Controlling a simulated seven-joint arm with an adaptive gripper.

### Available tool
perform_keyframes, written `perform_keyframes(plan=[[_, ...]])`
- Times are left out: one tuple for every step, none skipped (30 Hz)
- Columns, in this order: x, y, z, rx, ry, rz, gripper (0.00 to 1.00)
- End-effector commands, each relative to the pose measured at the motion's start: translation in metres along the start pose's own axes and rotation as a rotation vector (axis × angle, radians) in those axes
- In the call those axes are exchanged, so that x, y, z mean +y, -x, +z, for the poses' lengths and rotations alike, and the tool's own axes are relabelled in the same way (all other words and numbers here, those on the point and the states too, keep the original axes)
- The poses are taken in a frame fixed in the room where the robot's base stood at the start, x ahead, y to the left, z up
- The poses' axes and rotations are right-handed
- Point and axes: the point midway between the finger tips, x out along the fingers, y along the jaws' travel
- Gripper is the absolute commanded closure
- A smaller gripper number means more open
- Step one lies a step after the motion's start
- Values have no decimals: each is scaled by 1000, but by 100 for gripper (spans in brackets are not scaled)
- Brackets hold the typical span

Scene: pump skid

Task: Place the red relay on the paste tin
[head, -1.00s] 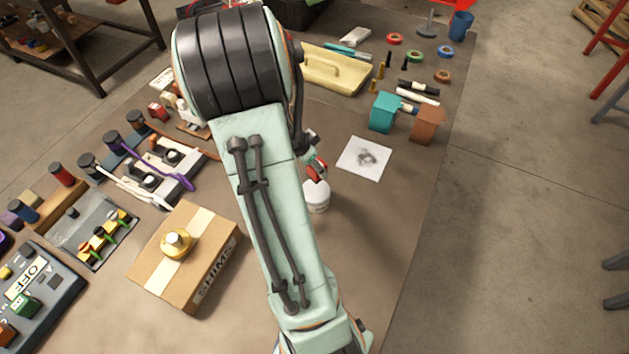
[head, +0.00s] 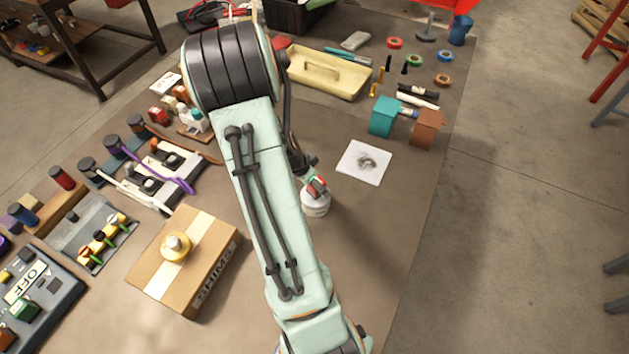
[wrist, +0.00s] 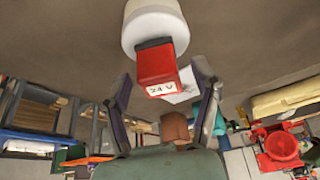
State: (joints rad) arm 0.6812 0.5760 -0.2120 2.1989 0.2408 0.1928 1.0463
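The red relay (wrist: 157,68), with a dark base and a "24 V" label, is at the white paste tin (wrist: 154,25) in the wrist view. Its dark base meets the tin's white face there. In the head view the relay (head: 317,186) shows at the top of the tin (head: 316,205), partly covered by my gripper. My gripper (wrist: 160,72) has one finger on each side of the relay. A narrow gap shows between each finger and the relay, so it looks open. The exact contact under the relay is hidden in the head view.
A white card with a grey smudge (head: 363,162) lies right of the tin. Teal (head: 384,116) and brown (head: 427,126) blocks stand beyond it. A cardboard box (head: 205,278) with a brass object (head: 175,246) is at left. The mat right of the tin is clear.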

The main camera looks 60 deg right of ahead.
Motion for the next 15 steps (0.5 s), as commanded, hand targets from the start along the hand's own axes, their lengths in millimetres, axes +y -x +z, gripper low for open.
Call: perform_keyframes(plan=[[0, 0, 0, 0, 0, 0, 38], [0, 0, 0, 0, 0, 0, 38], [0, 0, 0, 0, 0, 0, 38], [0, 1, 0, 0, 0, 0, 38], [0, 3, -1, 0, 0, -1, 38], [-1, 6, -1, 0, 0, -2, 38], [-1, 10, -1, 1, 0, -4, 38], [-1, 14, -1, 1, 0, -4, 38], [-2, 21, -2, 1, 0, -6, 38], [-1, 27, -1, 2, 1, -5, 38], [-1, 34, -1, 2, 0, -7, 38], [-2, 44, -1, 2, 1, -7, 38], [-2, 52, -1, 1, 1, -8, 38], [-2, 59, -1, 2, 1, -8, 38], [-1, 68, -1, 1, 1, -8, 38]])
